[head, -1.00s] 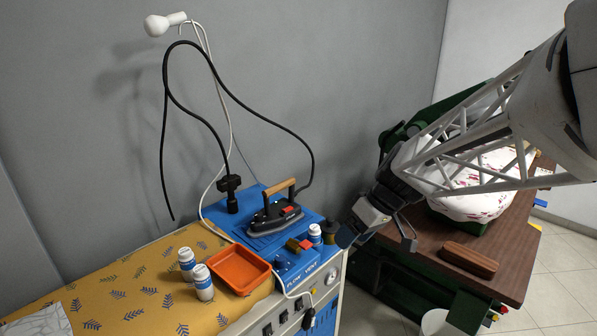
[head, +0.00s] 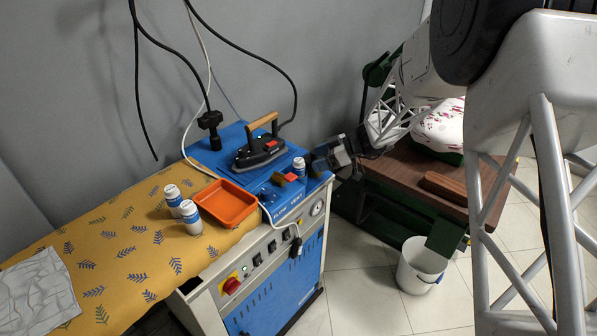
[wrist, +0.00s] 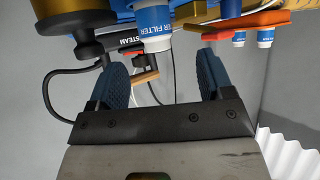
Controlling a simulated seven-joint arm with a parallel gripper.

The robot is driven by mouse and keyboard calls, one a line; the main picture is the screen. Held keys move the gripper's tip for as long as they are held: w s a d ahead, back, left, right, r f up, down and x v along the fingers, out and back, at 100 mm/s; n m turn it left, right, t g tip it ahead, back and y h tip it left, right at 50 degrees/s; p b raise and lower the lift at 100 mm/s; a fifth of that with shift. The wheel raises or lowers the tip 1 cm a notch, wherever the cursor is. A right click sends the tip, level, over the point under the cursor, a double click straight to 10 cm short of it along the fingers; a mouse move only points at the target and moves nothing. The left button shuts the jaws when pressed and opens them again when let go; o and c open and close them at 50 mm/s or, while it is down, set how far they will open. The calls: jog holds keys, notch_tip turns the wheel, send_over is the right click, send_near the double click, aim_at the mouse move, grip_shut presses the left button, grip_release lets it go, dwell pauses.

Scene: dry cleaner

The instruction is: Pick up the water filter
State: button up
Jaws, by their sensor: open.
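Several white bottles with blue labels are in view. One water filter (head: 299,167) stands on the blue corner of the ironing station, and its label reads "ER FILTER" in the wrist view (wrist: 153,28). Two similar bottles (head: 173,197) (head: 190,215) stand on the yellow patterned cloth beside the orange tray. My gripper (head: 318,160) is just right of the corner bottle. In the wrist view the blue fingers (wrist: 163,78) are apart with nothing held between them; the labelled bottle is beyond the fingertips, at the top.
An iron (head: 260,150) with a wooden handle is behind the corner bottle. The orange tray (head: 225,203) is left of it. A dark round object (wrist: 72,22) is close to the bottle in the wrist view. Black and white cables hang behind. A white bucket (head: 420,265) stands on the floor.

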aim_at(304, 164)
jog(key=shift+w+f, duration=0.15)
jog(key=shift+f, duration=0.05)
jog(key=shift+x, duration=1.25)
jog(key=shift+x, duration=2.6)
jog(key=shift+w, duration=0.1)
jog(key=c, duration=1.1)
jog(key=shift+o, duration=0.2)
